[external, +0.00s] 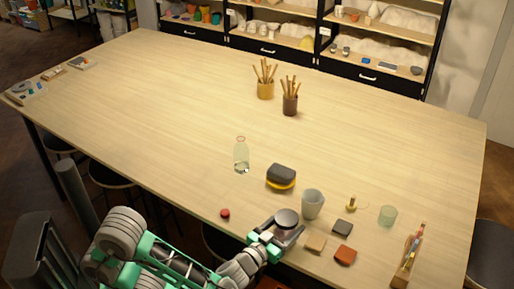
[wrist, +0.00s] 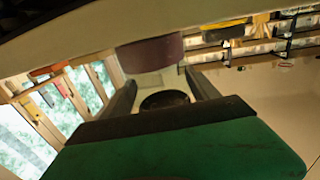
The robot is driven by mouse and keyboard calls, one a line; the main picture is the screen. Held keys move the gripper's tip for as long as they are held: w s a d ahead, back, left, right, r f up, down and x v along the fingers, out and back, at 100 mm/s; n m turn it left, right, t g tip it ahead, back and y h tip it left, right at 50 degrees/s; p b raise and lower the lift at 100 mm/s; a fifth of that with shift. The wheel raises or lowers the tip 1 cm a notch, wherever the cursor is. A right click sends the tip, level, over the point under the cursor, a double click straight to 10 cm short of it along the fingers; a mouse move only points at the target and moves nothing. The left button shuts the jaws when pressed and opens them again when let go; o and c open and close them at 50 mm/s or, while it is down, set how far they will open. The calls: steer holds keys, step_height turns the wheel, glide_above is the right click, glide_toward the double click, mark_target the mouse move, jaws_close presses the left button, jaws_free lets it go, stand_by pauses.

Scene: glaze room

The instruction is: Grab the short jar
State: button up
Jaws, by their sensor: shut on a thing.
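The short jar (external: 287,217) looks like a low, round grey vessel near the table's front edge, just left of a taller pale grey cup (external: 312,204). My gripper (external: 281,234) reaches it from the front left and is shut on it. In the wrist view a dark round shape (wrist: 165,99) sits between the two fingers (wrist: 162,95); the green and black body of my gripper hides its lower part. A dull purple-brown block-like shape (wrist: 150,53) shows just above it, and I cannot tell what it is.
Around the jar are a sponge-like block (external: 281,176), a red piece (external: 225,213), a tan block (external: 316,243), a dark block (external: 343,228), an orange-brown block (external: 345,256), a green glass (external: 388,215) and a tool tray (external: 407,258). A clear bottle (external: 241,156) stands farther back. The table's left middle is clear.

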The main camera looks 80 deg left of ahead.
steer(key=c, duration=0.8)
steer(key=shift+r, duration=0.1)
